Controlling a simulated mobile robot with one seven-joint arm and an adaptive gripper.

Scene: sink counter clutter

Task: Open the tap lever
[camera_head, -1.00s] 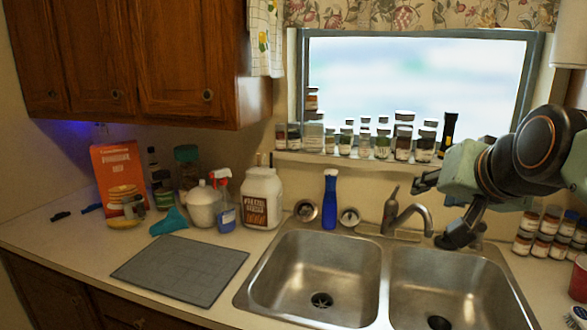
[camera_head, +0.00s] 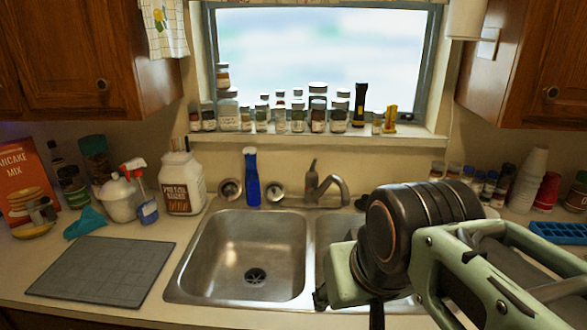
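The metal tap (camera_head: 331,187) stands behind the double sink, with its spout curving right. Its short lever (camera_head: 312,168) points up at the spout's left end. My gripper (camera_head: 346,303) is at the near side of the sink, in front of the right basin, well apart from the tap in the picture. Only its green housing and small dark parts show; the fingertips are not clear, so whether it is open or shut cannot be told. My wrist and forearm hide most of the right basin.
A blue bottle (camera_head: 251,176) stands left of the tap between two round metal strainers (camera_head: 230,189). Several spice jars line the windowsill (camera_head: 310,141). A grey mat (camera_head: 102,270) lies left of the left basin (camera_head: 248,252), which is empty. Cups (camera_head: 528,178) stand at the right.

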